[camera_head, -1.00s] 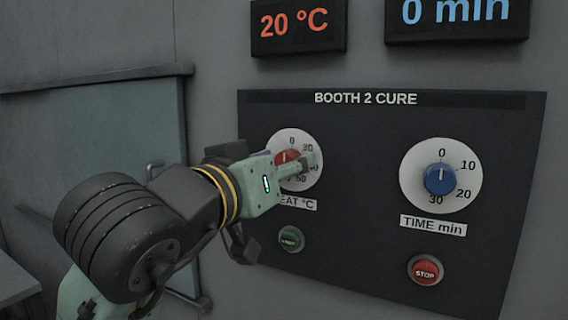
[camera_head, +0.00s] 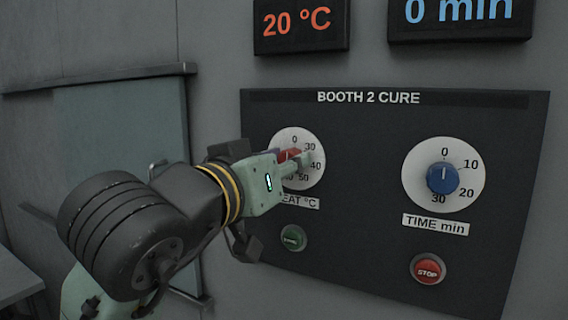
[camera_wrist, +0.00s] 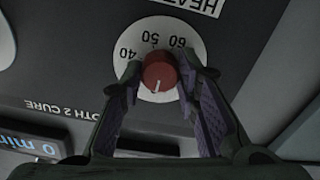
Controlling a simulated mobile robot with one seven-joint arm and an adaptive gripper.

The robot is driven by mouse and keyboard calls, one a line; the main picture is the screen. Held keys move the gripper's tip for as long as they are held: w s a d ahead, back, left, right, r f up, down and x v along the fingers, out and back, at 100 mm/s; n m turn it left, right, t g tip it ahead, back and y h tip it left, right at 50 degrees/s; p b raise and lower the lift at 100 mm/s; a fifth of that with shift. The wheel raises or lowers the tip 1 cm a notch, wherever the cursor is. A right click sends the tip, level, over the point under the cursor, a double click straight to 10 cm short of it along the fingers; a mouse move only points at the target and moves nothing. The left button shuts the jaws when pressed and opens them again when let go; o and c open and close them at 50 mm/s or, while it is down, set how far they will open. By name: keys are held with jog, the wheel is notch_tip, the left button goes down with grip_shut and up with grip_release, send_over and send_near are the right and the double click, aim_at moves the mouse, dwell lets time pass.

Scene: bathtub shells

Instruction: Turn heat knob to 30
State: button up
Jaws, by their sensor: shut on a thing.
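The numbers on that lower side are hidden there. My gripper (camera_wrist: 160,68) is shut on the knob, one finger on each side. In the head view my gripper (camera_head: 298,160) covers part of the dial. The heat display (camera_head: 300,22) reads 20 °C.
On the dark panel (camera_head: 360,220) are a blue time knob (camera_head: 442,179) on its dial, a green button (camera_head: 293,237) below the heat label, and a red STOP button (camera_head: 427,269). The time display (camera_head: 460,14) reads 0 min. A glass-like door panel stands at left.

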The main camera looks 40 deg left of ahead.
jog(key=shift+m+b, duration=1.35)
jog(key=shift+m, duration=3.55)
jog(key=o, duration=1.2)
jog(key=shift+c, duration=0.2)
